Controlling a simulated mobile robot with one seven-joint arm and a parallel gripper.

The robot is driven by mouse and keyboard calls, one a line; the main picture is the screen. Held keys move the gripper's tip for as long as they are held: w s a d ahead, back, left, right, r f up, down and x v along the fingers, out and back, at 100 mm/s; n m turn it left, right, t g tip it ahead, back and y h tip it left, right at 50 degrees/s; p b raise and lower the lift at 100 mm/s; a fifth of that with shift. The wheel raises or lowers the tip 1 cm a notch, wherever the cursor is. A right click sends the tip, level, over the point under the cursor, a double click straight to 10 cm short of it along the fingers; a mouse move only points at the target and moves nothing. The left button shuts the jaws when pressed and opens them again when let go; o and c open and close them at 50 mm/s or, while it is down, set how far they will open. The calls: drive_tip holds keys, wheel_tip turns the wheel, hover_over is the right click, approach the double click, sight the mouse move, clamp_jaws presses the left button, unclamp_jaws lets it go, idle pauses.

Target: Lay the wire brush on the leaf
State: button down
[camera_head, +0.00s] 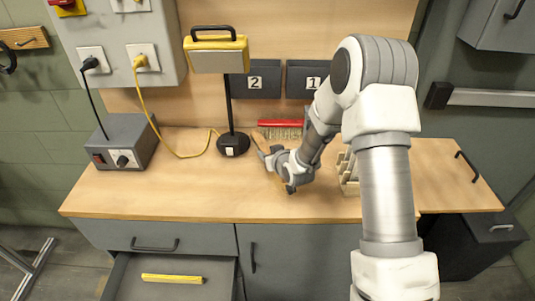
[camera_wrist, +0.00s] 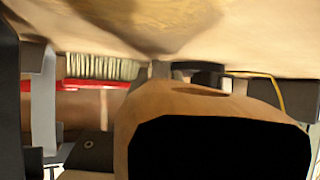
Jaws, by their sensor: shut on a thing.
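My gripper (camera_head: 272,168) is low over the middle of the workbench, left of the pegged wooden rack, with its jaws shut on a wooden-handled thing, which I take to be the wire brush. In the wrist view the wire brush (camera_wrist: 175,105) is very close, a tan wooden body with a large black face; its bristles cannot be made out. In the head view the jaws and arm hide most of it. The leaf (camera_head: 440,182) is the light wooden flap at the bench's right end, past my arm; its visible part is bare.
A red-handled bristle brush (camera_head: 282,128) lies at the back. A yellow work lamp (camera_head: 217,54) stands on a black base left of my gripper. A grey power box (camera_head: 125,142) is farther left. A wooden rack (camera_head: 348,172) stands between my gripper and the leaf. A drawer (camera_head: 170,276) is open.

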drive_tip(key=shift+w+f, duration=0.4)
drive_tip(key=shift+f, duration=0.05)
drive_tip(key=shift+f, duration=0.15)
drive_tip(key=c, duration=0.5)
unclamp_jaws()
